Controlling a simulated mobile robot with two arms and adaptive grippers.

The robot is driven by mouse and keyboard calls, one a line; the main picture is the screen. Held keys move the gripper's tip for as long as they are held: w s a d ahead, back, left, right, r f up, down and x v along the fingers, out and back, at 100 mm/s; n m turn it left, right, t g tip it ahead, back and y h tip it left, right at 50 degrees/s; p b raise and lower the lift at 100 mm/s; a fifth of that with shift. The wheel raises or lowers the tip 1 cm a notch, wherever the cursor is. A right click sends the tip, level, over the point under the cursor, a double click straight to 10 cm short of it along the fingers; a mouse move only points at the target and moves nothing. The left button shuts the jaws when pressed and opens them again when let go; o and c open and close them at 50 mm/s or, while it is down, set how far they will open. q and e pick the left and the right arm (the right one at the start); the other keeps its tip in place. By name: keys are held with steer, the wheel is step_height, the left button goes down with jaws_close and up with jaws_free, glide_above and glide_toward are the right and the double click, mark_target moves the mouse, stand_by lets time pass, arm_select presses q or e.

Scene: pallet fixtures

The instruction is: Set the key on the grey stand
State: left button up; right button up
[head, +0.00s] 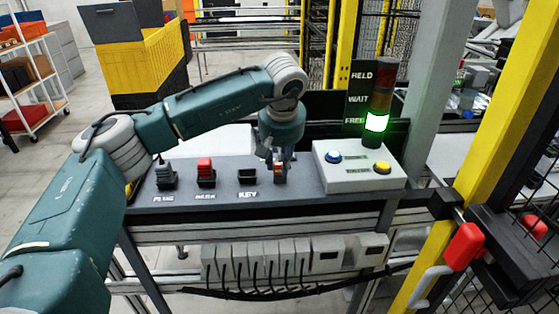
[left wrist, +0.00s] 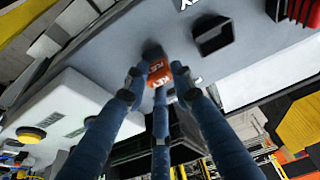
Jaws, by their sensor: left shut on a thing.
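The key (head: 280,176) is a small orange block. It shows in the left wrist view (left wrist: 159,72) with white "KEY" lettering on its face and a dark end. My left gripper (head: 279,168) points down over the grey table and is shut on the key. In the left wrist view its blue fingers (left wrist: 156,80) close around the block. Whether the key touches the table top is hard to tell. A dark grey stand (head: 247,177), hollow and empty, stands just left of the key above the printed word "KEY"; its open box shape shows in the left wrist view (left wrist: 213,36).
Left of the stand are a red block in a holder (head: 206,172) and a grey plug in a holder (head: 166,177). Right of my gripper is a white button box (head: 360,172) with blue and yellow buttons. Behind it a signal tower (head: 377,110) glows green beside "FREE".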

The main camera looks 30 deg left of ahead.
arm_select(q)
steer(key=o, duration=1.1)
steer(key=shift+f, duration=0.1)
steer(key=b+v, duration=0.2)
steer(key=v, duration=1)
